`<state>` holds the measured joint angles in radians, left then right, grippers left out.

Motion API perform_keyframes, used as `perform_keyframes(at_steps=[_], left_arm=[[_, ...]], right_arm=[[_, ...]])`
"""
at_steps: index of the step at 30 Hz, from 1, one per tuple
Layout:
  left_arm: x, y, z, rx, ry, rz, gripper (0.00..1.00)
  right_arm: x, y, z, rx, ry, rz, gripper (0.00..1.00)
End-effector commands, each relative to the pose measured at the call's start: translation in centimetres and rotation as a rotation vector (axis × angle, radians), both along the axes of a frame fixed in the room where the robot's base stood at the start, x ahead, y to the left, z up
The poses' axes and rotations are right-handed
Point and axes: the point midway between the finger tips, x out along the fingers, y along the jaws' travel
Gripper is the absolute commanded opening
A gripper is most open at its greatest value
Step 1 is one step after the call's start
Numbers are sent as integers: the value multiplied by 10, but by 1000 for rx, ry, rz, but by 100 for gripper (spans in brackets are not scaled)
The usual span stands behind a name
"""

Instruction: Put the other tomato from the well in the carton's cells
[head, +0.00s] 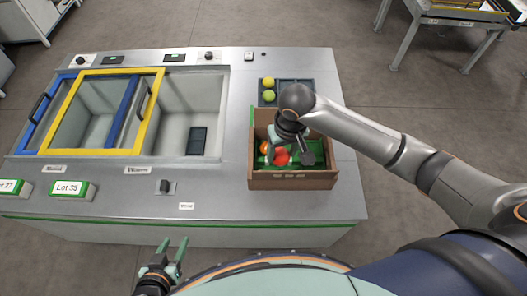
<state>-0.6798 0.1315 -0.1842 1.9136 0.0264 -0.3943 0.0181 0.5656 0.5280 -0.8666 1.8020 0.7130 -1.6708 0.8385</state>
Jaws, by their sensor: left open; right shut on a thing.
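The brown carton (292,180) stands open on the right part of the counter, with green cells inside. My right gripper (284,156) reaches down into it from above and is shut on a red tomato (282,158). An orange tomato (264,147) sits in the carton to the left of the red one. The arm hides part of the cells. The right-hand well (180,95) is open and shows no tomato, only a dark rectangular thing (197,140) on its floor. My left gripper (173,256) is open and empty, in front of the counter's front edge.
A yellow-framed lid (148,118) and a blue-framed lid (40,125) lie over the left wells. A dark tray (295,88) behind the carton holds yellow and yellow-green tomatoes (268,95). Lot signs (72,189) stand at the front left.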

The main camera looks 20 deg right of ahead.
Motion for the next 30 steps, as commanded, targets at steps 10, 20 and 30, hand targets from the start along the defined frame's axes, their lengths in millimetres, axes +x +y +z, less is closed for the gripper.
perform_keyframes(at_steps=[10,20,30], left_arm=[[1,-1,-36,-1,0,-1,50],[2,-12,-92,-13,12,-20,50],[11,-16,-102,-19,-3,-29,50]], right_arm=[[57,15,-35,-29,-18,-11,36],[60,15,-103,-29,-21,-13,36],[59,15,-122,-28,-21,-13,36]])
